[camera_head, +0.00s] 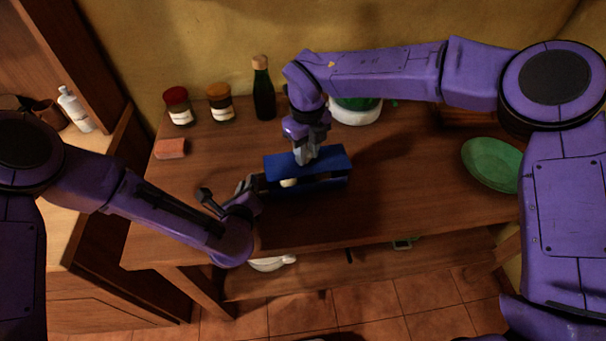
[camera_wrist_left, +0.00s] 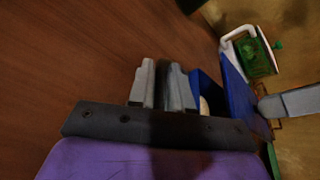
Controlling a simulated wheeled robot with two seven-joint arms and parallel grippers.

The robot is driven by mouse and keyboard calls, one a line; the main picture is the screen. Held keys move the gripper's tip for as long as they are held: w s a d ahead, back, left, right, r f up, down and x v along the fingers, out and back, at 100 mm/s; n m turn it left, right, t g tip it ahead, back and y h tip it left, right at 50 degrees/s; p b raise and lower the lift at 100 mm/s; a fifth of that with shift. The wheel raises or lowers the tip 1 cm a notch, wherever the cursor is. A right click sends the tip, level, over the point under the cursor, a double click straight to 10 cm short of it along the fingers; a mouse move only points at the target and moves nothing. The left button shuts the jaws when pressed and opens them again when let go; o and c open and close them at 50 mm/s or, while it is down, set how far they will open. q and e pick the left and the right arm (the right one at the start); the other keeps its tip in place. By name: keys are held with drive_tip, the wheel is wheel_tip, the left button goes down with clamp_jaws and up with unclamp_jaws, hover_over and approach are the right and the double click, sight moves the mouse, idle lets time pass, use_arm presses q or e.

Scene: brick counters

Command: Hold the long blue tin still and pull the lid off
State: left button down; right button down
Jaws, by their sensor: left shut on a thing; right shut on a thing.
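The long blue tin (camera_head: 318,186) stands on the wooden counter, near its front middle. Its blue lid (camera_head: 330,160) is raised above it, with a dark gap between them. A pale thing (camera_head: 288,183) shows in the gap; what it is I cannot tell. My right gripper (camera_head: 305,154) is shut on the lid from above; its fingertips hide the grip. My left gripper (camera_head: 250,186) is shut on the tin's left end. In the left wrist view its two grey fingers (camera_wrist_left: 163,88) close beside the tin (camera_wrist_left: 208,92), and the lid (camera_wrist_left: 238,85) stands apart from the tin.
Two jars (camera_head: 179,108) (camera_head: 220,103) and a dark bottle (camera_head: 263,95) stand along the back wall. A reddish block (camera_head: 171,149) lies at the left, a green plate (camera_head: 488,162) at the right. A white and green container (camera_head: 355,115) stands behind my right arm. Counter right of the tin is clear.

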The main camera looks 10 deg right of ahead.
use_arm(q)
drive_tip(key=c, duration=1)
unclamp_jaws()
drive_tip(key=shift+f, duration=0.1)
drive_tip(key=shift+o, duration=0.2)
drive_tip(key=v, duration=1.2)
drive_tip(key=shift+d, duration=0.15)
